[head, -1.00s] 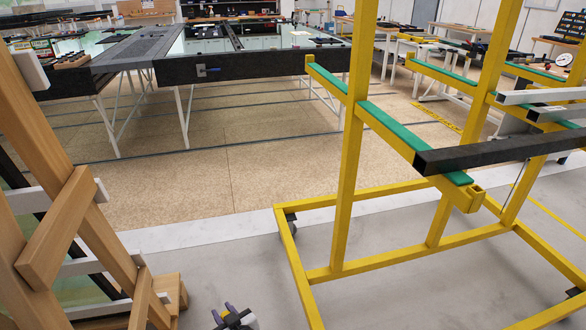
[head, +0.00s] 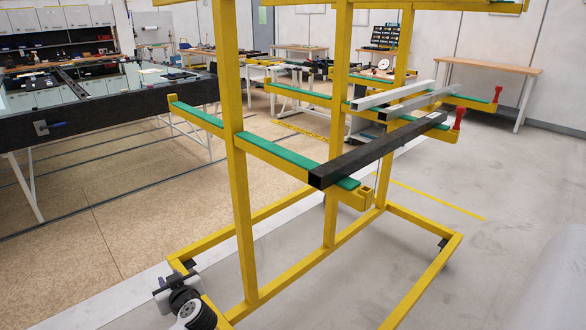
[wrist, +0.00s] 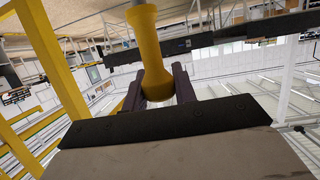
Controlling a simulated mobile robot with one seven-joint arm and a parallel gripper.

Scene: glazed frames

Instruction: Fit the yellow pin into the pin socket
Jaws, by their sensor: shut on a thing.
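My gripper (head: 168,281) is low at the bottom left of the head view, beside the yellow rack's lower frame. In the wrist view my gripper (wrist: 157,88) has its two dark purple fingers on either side of the yellow pin (wrist: 149,48), shut on it. The pin has a wide flared end and a rounded lower part between the fingers; a grey shaft shows beyond the flare. I cannot make out the pin in the head view. An open square tube end, which looks like the pin socket (head: 366,194), is at the tip of the rack's nearest green-padded arm, apart from my gripper.
The yellow rack (head: 240,190) carries a black bar (head: 375,150) and lighter bars across its arms. Red pins (head: 458,117) stand at the tips of two farther arms. A dark-edged glass table (head: 100,115) is at left. Grey floor to the right is clear.

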